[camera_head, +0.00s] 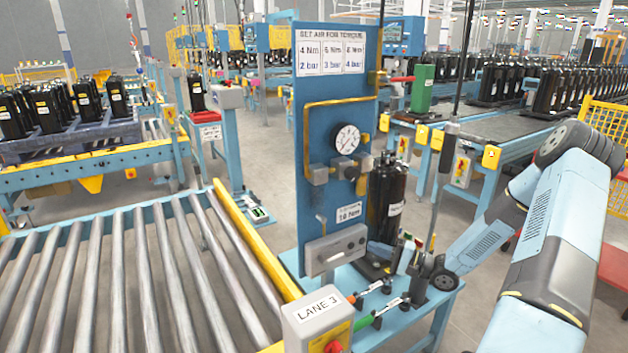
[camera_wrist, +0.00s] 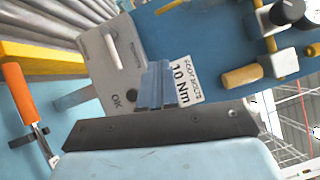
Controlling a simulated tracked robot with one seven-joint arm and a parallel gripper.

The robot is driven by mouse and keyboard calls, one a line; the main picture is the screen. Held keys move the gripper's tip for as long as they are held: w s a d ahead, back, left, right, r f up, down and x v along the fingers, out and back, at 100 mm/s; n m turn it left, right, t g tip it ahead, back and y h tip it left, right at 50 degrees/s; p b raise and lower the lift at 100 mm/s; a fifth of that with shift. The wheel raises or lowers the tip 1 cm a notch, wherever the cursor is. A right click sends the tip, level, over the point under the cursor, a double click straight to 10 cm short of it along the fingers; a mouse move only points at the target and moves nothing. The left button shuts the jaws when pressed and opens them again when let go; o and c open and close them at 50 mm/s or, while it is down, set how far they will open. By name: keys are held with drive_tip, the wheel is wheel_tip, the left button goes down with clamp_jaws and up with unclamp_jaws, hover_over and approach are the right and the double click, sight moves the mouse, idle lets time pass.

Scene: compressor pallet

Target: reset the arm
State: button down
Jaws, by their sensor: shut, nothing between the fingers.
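My arm (camera_head: 560,220) comes in from the right in the head view, bent at a raised elbow, with its forearm sloping down to the left. My gripper (camera_head: 405,255) is beside the blue torque panel (camera_head: 325,100), low and close to the black compressor (camera_head: 387,200). In the wrist view, my gripper (camera_wrist: 157,70) shows its blue fingers closed together with nothing between them. They point toward the grey box marked OK (camera_wrist: 110,60) and the "10 Nm" label (camera_wrist: 182,78). I cannot tell whether they touch the panel.
A pressure gauge (camera_head: 346,139) and yellow pipes stick out from the panel. Orange- and green-handled tools (camera_head: 370,290) lie on the blue bench below. A roller conveyor (camera_head: 130,280) with a "LANE 3" box (camera_head: 318,318) is at left. A yellow fence (camera_head: 605,130) stands right.

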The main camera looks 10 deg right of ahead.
drive_tip(key=w+d+r+n+h, duration=0.2)
drive_tip(key=w+r+n+h, duration=0.3)
drive_tip(key=h, duration=0.4)
wheel_tip(320, 180, up, 12)
drive_tip(key=s+d+h, duration=0.3)
drive_tip(key=h, duration=0.4)
drive_tip(key=s+r+n+g+h, duration=0.1)
drive_tip(key=s+r+g+h, duration=0.15)
drive_tip(key=s+r, duration=0.8)
drive_tip(key=s+a+r, duration=0.2)
drive_tip(key=s, duration=0.5)
drive_tip(key=s+a+r+n+g+y, duration=0.1)
drive_tip(key=s+a+r, duration=0.1)
drive_tip(key=s, duration=0.6)
drive_tip(key=s+a+r+n+y, duration=0.1)
drive_tip(key=s+a+r, duration=0.1)
drive_tip(key=s+a, duration=0.2)
drive_tip(key=s, duration=0.3)
drive_tip(key=shift+s+g, duration=0.35)
drive_tip(key=shift+s, duration=0.05)
drive_tip(key=shift+a, duration=0.1)
